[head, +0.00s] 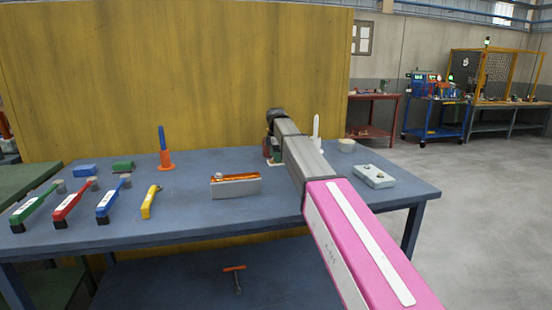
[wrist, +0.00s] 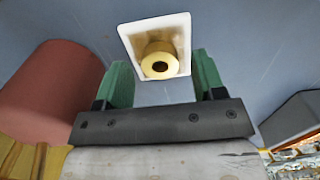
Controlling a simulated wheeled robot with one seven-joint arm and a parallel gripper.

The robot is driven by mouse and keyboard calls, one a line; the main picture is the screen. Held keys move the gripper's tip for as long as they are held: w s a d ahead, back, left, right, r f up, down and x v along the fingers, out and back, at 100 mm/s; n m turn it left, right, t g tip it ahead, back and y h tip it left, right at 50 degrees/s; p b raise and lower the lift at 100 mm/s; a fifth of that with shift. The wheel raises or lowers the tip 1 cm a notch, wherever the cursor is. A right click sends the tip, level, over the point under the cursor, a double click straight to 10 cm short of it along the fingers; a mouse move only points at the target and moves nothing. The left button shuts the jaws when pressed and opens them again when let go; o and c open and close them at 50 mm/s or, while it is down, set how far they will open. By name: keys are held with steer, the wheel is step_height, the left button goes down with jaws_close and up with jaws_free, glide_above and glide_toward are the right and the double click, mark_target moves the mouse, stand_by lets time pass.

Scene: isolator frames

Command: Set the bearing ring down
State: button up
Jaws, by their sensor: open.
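The bearing ring (wrist: 160,66) is a brass-yellow short cylinder with a dark round hole. In the wrist view it sits inside a small white square tray (wrist: 128,31). My gripper (wrist: 160,75) has two green fingers, spread apart and empty; in this view the ring shows between and just beyond the fingertips, with a gap on each side. In the head view my gripper (head: 273,151) is low over the back of the blue table, largely hidden by my arm. A white edge of the tray (head: 277,163) shows beneath it; the ring is hidden there.
A dark red cylinder (wrist: 50,95) stands close left of my gripper in the wrist view. On the table (head: 200,215) are a grey box with an orange top (head: 235,187), an orange-based blue post (head: 166,158), a white spindle (head: 316,130), a grey block (head: 374,176) and several coloured tools at left.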

step_height(320, 180, up, 11)
steer(key=shift+r, duration=0.2)
steer(key=shift+s, duration=0.1)
stand_by(0.4)
